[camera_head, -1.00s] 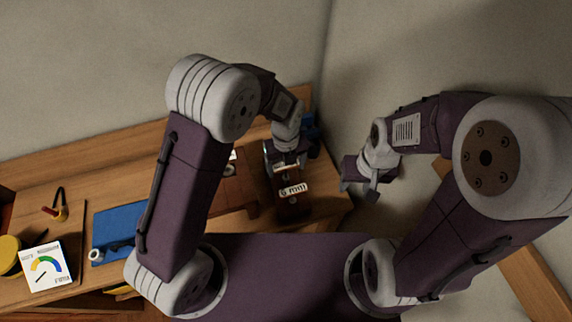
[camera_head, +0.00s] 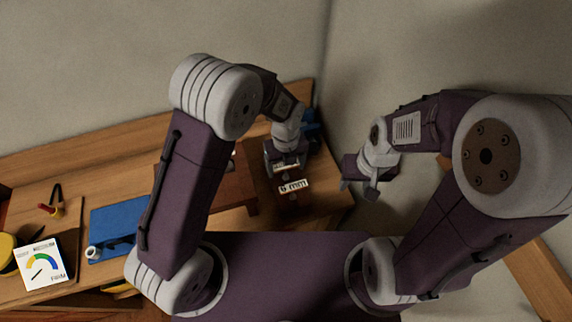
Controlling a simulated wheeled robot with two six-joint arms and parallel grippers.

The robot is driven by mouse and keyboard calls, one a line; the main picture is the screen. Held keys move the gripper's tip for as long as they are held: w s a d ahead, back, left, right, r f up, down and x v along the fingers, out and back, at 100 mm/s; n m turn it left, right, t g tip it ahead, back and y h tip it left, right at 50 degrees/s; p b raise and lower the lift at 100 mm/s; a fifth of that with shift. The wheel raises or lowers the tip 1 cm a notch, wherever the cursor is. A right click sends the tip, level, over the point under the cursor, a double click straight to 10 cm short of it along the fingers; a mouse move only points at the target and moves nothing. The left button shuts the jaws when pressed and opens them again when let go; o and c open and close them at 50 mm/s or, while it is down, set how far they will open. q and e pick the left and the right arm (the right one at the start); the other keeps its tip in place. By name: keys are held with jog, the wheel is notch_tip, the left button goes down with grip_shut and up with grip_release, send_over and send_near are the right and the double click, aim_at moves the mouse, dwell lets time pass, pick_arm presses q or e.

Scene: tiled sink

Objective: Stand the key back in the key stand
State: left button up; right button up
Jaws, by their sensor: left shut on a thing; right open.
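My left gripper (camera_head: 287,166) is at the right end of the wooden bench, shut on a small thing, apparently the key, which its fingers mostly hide. Just below the fingers in the picture is a dark reddish-brown block with a white label (camera_head: 294,186). It looks like the key stand (camera_head: 293,202), but its slot is not clear. I cannot tell whether the key touches the stand. My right gripper (camera_head: 361,184) is open and empty, off to the right of the bench near the wall.
A red-handled tool (camera_head: 51,209) lies behind. A brown wooden box (camera_head: 238,182) is left of the stand. A blue object (camera_head: 312,125) is behind the gripper.

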pick_arm(q)
jog(key=shift+f, duration=0.15)
jog(key=o, duration=1.4)
jog(key=shift+o, duration=0.2)
notch_tip(320, 180, up, 9)
jog(key=shift+r+b, duration=0.1)
jog(key=shift+b, duration=0.45)
